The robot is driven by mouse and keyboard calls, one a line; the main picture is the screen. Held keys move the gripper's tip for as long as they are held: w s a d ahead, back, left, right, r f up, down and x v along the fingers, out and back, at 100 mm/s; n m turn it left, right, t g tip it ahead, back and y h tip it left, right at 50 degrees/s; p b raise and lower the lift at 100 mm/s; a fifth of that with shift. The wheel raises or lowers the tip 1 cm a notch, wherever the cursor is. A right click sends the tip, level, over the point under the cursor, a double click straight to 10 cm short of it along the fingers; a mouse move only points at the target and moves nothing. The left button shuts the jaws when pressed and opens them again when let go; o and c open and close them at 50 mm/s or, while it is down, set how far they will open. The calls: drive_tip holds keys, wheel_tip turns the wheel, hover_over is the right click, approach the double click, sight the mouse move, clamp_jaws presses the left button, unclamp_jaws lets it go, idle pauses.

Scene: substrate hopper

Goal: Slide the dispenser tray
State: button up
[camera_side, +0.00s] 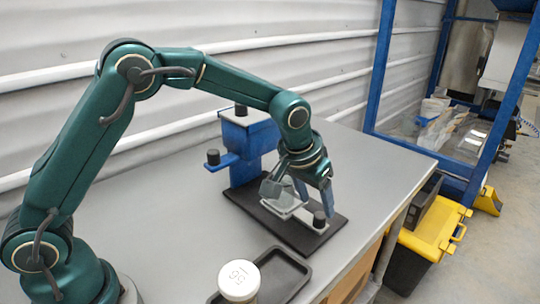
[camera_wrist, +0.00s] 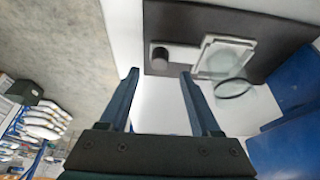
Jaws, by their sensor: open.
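The blue dispenser (camera_side: 245,140) stands upright on a black base plate (camera_side: 250,203) in the middle of the bench. Its pale tray (camera_side: 305,214) lies low over the plate, with a black knob (camera_side: 319,219) at its outer end. In the wrist view the tray's square frame (camera_wrist: 225,58) and knob (camera_wrist: 160,57) show, with a clear round rim (camera_wrist: 233,88) beside the frame. My gripper (camera_side: 315,196) points down over the tray close to the knob. Its fingers (camera_wrist: 158,76) are open and empty; the knob appears just beyond the gap between their tips.
A white-lidded jar (camera_side: 239,278) stands by a shallow black tray (camera_side: 285,272) at the front of the bench. The dispenser has a side arm with a dark knob (camera_side: 213,157). A yellow-lidded bin (camera_side: 430,238) stands off the bench's right edge. Bare bench lies left of the dispenser.

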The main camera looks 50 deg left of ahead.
sight(320, 215)
drive_tip(key=shift+x, duration=2.4)
drive_tip(key=shift+r, duration=0.1)
clamp_jaws()
